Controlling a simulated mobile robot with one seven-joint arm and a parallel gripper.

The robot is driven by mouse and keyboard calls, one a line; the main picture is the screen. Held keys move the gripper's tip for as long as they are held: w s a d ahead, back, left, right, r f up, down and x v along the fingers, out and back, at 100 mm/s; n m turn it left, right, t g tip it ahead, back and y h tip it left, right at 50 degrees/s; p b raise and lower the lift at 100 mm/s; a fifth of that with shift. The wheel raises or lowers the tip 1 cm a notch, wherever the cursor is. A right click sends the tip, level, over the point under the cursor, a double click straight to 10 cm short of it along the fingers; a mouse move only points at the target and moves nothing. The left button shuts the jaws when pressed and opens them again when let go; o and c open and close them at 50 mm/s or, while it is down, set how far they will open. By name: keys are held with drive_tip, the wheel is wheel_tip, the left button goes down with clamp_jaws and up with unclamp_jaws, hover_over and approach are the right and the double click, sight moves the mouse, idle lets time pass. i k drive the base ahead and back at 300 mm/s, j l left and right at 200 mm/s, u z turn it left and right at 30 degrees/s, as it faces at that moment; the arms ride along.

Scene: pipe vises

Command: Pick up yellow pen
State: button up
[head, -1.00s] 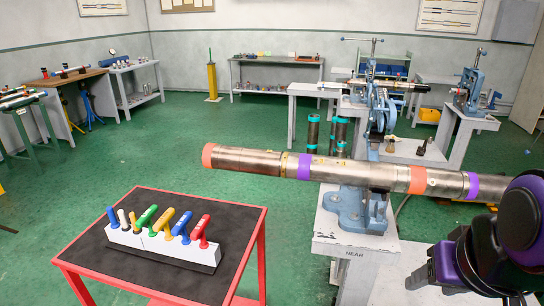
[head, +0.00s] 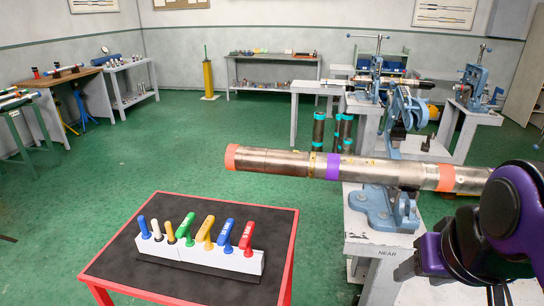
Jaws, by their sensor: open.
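A white and black holder (head: 225,263) stands on a red-framed table with a dark top. Several coloured pens stand in it in a row. One slim yellow pen (head: 170,231) stands left of the green one. A thicker yellow one (head: 207,231) stands between the green (head: 185,229) and blue ones (head: 225,232). Both yellow ones are upright or slightly tilted. My gripper (head: 498,295) is at the lower right edge, only partly in view, open and well apart from the holder. Its fingertips are small and partly cut off by the frame.
The red-framed table (head: 120,266) is otherwise bare. A long metal pipe (head: 280,163) with orange and purple bands lies in a blue vise (head: 385,205) on a grey stand, between my arm and the back of the room. More workbenches line the walls. Green floor is open behind the table.

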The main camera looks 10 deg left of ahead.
sight(172, 240)
drive_tip(key=j, duration=1.65)
